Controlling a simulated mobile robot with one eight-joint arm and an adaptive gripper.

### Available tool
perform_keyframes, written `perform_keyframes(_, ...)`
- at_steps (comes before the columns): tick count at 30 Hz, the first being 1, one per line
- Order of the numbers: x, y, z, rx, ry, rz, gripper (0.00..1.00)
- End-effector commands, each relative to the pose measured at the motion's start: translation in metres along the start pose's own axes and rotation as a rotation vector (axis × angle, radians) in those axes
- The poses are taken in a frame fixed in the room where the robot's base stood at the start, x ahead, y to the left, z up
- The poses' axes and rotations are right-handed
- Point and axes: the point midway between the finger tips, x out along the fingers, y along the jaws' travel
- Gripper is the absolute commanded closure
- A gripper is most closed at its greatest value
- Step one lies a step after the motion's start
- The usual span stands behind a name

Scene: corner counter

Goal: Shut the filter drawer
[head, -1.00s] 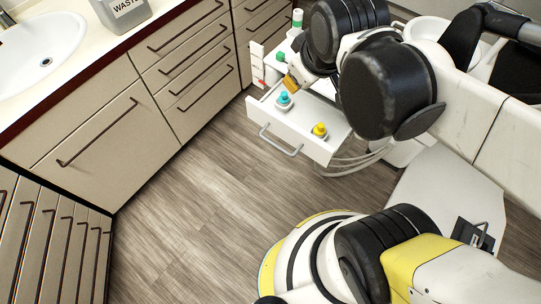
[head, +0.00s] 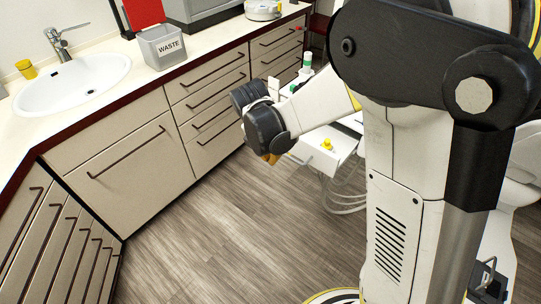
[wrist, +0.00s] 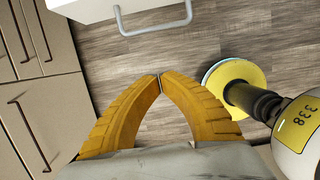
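The white filter drawer (head: 322,157) stands pulled out from its white unit, with a yellow-capped bottle (head: 327,145) in it. My arm hides much of the drawer in the head view. The drawer's front (wrist: 110,8) and grey bar handle (wrist: 152,28) show at the top of the wrist view. My gripper (head: 270,158) is in front of the drawer, on its handle side. In the wrist view its orange fingertips (wrist: 160,77) meet with nothing between them. They appear below the handle in the picture, with floor visible between.
Beige cabinets (head: 125,165) with dark handles line the left and back. The counter holds a sink (head: 75,82) and a grey waste bin (head: 162,47). The wood-look floor (head: 225,235) is clear in the middle. My yellow and white base (wrist: 235,85) shows at right in the wrist view.

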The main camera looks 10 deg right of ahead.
Motion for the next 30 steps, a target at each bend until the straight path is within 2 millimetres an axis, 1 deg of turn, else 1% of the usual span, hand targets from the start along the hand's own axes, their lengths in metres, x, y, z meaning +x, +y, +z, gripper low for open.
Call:
perform_keyframes(1, 0.015, 0.0, -0.001, 0.001, 0.0, 0.0, 1.0)
perform_keyframes(6, 0.052, 0.0, -0.001, 0.002, 0.0, 0.0, 1.0)
perform_keyframes(9, 0.073, 0.0, -0.001, 0.003, 0.0, 0.0, 1.0)
perform_keyframes(11, 0.082, 0.0, 0.002, 0.004, 0.0, 0.0, 1.0)
perform_keyframes(12, 0.079, 0.0, 0.011, 0.004, 0.0, 0.0, 1.0)
perform_keyframes(13, 0.078, -0.001, 0.016, 0.005, 0.0, 0.0, 1.0)
perform_keyframes(18, 0.078, 0.0, 0.034, 0.004, -0.001, 0.0, 1.0)
perform_keyframes(22, 0.077, 0.0, 0.039, 0.003, -0.001, 0.001, 1.0)
perform_keyframes(30, 0.076, 0.0, 0.04, 0.002, -0.001, 0.001, 1.0)
